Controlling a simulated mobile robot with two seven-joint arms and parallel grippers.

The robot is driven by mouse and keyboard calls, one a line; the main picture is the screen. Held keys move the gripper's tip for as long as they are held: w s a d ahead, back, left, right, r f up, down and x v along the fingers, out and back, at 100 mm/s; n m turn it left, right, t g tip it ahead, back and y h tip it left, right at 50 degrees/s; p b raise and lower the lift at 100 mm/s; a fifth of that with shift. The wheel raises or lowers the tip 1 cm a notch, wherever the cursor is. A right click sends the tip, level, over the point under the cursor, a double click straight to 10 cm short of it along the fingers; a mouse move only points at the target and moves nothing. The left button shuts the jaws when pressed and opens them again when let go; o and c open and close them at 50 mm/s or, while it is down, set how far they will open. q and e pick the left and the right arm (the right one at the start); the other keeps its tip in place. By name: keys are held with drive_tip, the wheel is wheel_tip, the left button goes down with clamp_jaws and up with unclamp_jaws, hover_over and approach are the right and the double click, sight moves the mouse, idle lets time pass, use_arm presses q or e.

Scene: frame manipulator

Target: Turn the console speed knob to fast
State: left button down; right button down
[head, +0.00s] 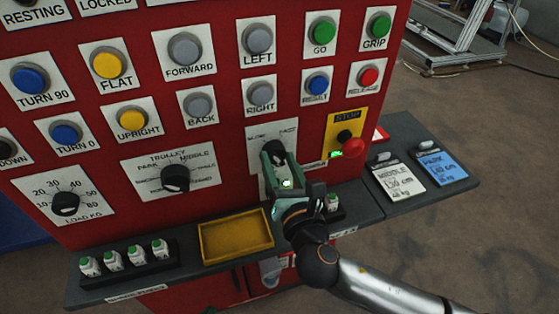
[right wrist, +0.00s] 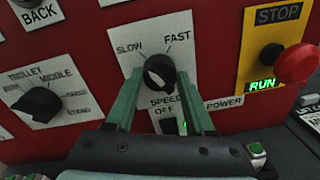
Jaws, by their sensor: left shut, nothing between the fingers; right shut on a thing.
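The speed knob (head: 277,153) is a black rotary knob on a white plate on the red console, below the RIGHT button. In the right wrist view the same knob (right wrist: 159,74) sits under the SLOW label (right wrist: 129,49) at upper left and the FAST label (right wrist: 177,37) at upper right. A pale mark crosses its face, but I cannot tell for sure which label it points to. My right gripper (head: 282,168) reaches in from the lower right and is shut on the knob, one green finger on each side. My left gripper is not in view.
A red STOP button (head: 355,148) on a yellow plate sticks out just right of the knob, beside a green RUN light. The trolley knob (head: 175,178) is to the left. Below, a ledge carries a yellow tray (head: 236,238) and several green-topped pieces (head: 136,255).

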drive_tip(key=m, duration=0.3)
drive_tip(key=shift+r+p, duration=0.1)
drive_tip(key=shift+p, duration=0.3)
drive_tip(key=m, duration=0.3)
drive_tip(key=shift+d+m+p, duration=0.1)
drive_tip(key=shift+m+p, duration=0.25)
drive_tip(key=shift+m, duration=0.05)
drive_tip(key=m, duration=0.6)
drive_tip(key=shift+w+g+y+p, duration=0.1)
drive_tip(key=shift+g+y+p, duration=0.2)
drive_tip(key=shift+p, duration=0.05)
drive_tip(key=shift+c, duration=1.3)
unclamp_jaws()
